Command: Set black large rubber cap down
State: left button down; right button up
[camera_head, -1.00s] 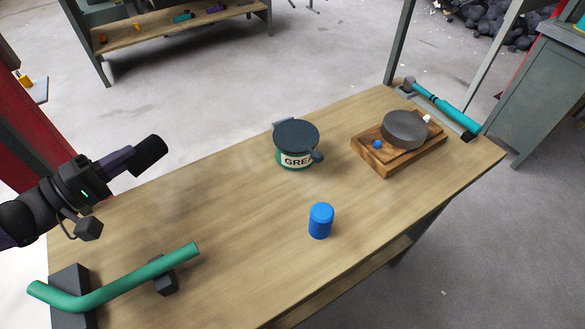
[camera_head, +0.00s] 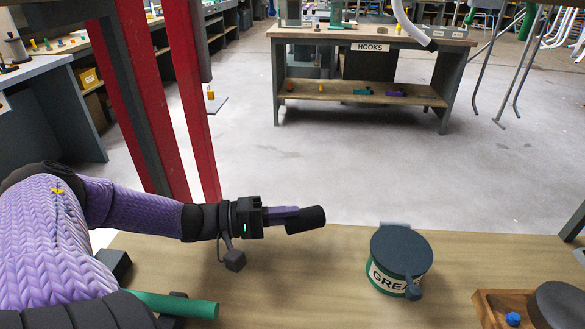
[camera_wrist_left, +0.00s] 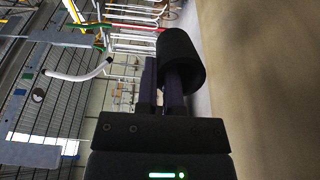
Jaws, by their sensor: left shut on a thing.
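The black large rubber cap (camera_head: 306,219) is a short dark cylinder lying sideways at the tips of my left gripper (camera_head: 290,214). The gripper is shut on it, above the far left part of the wooden table. In the left wrist view the cap (camera_wrist_left: 180,59) sits between the ends of the purple fingers (camera_wrist_left: 165,82), with the table surface on the right. I cannot tell the exact gap between cap and table. My right gripper is in neither view.
On the table stand a grease tin (camera_head: 385,275) with a dark lid and, at right, a wooden tray (camera_head: 487,312) holding a blue piece. Red posts (camera_head: 150,95) rise behind my arm. Bare wood lies between tube and tin.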

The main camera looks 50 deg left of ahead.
aim_at(287, 227)
pick_arm(q)
notch_tip(287, 227, down, 4)
jog(key=b, duration=0.3)
jog(key=shift+r, duration=0.3)
jog(key=shift+f, duration=0.15)
jog(key=c, duration=0.8)
grip_release()
jog(key=shift+o, duration=0.2)
jog(key=shift+r, duration=0.3)
jog(key=p+v, duration=0.3)
jog(key=v, duration=0.3)
jog(key=shift+s+a+p, duration=0.15)
jog(key=shift+s+p, duration=0.05)
jog(key=shift+p, duration=0.2)
jog(key=shift+s+a+f, duration=0.15)
jog(key=shift+s+a, duration=0.15)
jog(key=shift+s, duration=0.1)
